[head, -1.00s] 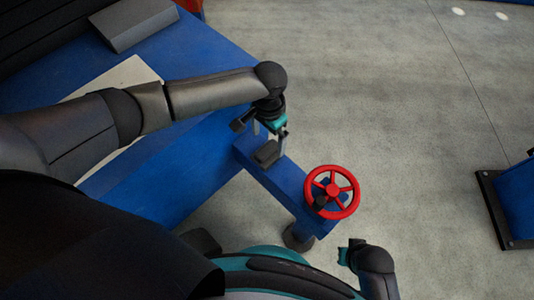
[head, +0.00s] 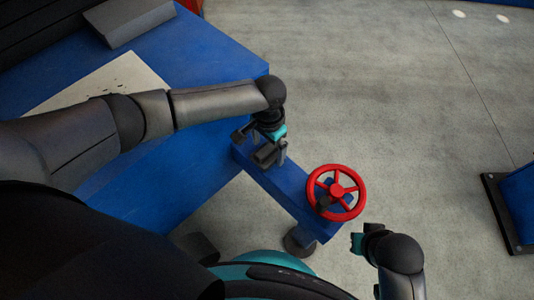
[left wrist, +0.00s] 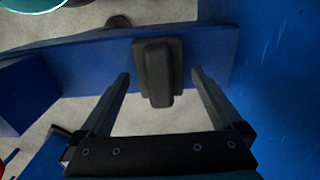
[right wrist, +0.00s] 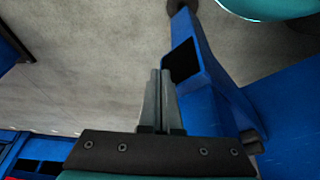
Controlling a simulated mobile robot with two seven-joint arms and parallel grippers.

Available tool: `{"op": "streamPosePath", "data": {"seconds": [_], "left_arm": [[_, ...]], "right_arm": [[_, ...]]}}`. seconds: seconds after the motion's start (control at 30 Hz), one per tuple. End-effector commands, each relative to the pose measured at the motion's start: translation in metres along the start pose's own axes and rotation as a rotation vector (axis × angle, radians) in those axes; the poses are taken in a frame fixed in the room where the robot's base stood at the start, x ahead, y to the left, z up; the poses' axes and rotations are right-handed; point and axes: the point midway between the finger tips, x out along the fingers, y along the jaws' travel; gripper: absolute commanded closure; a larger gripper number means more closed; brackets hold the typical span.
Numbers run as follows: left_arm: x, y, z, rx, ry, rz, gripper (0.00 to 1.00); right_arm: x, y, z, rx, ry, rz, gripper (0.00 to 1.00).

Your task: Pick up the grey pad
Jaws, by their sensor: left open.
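The grey pad (head: 265,154) is a small dark block lying on the blue beam beside the table. It also shows in the left wrist view (left wrist: 158,72), seen from above. My left gripper (head: 269,150) is open over the pad, pointing down. In the left wrist view its fingers (left wrist: 160,76) stand on either side of the pad, with a gap on each side. I cannot tell how far the fingertips are above the beam. My right gripper (right wrist: 160,75) has its fingers together and empty; in the head view it is at the lower right (head: 357,243).
A red handwheel (head: 337,191) stands at the beam's outer end. The blue table (head: 215,55) holds a pale panel (head: 105,80) and a grey block (head: 130,22). Grey floor is clear to the right, up to a blue object (head: 515,205).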

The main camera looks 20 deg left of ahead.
Motion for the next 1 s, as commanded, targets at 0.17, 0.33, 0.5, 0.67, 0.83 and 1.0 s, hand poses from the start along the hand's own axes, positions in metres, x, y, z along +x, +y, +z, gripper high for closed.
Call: {"op": "streamPosePath", "data": {"seconds": [0.17, 0.33, 0.5, 0.67, 0.83, 1.0], "left_arm": [[0.0003, 0.0001, -0.0003, 0.001, 0.000, 0.000, 0.00], [0.0002, 0.0001, -0.0002, 0.001, 0.000, 0.000, 0.10], [0.0002, 0.0002, -0.0002, 0.001, 0.000, 0.000, 0.29], [0.0003, 0.0002, -0.0001, 0.001, 0.000, 0.000, 0.47], [0.0003, 0.0002, 0.0000, 0.001, 0.000, 0.000, 0.66], [0.0002, 0.0002, -0.0002, 0.001, 0.000, 0.000, 0.83]], "right_arm": [[-0.0014, 0.0002, -0.0006, 0.000, 0.001, 0.000, 1.00], [-0.0013, 0.0002, -0.0006, 0.000, 0.001, 0.000, 1.00], [-0.0013, 0.0000, -0.0006, 0.000, 0.002, 0.000, 1.00], [-0.0013, -0.0001, -0.0006, 0.000, 0.002, 0.000, 1.00], [-0.0012, -0.0002, -0.0006, 0.000, 0.002, 0.000, 1.00], [-0.0011, -0.0003, -0.0006, 0.000, 0.002, 0.000, 1.00]]}}
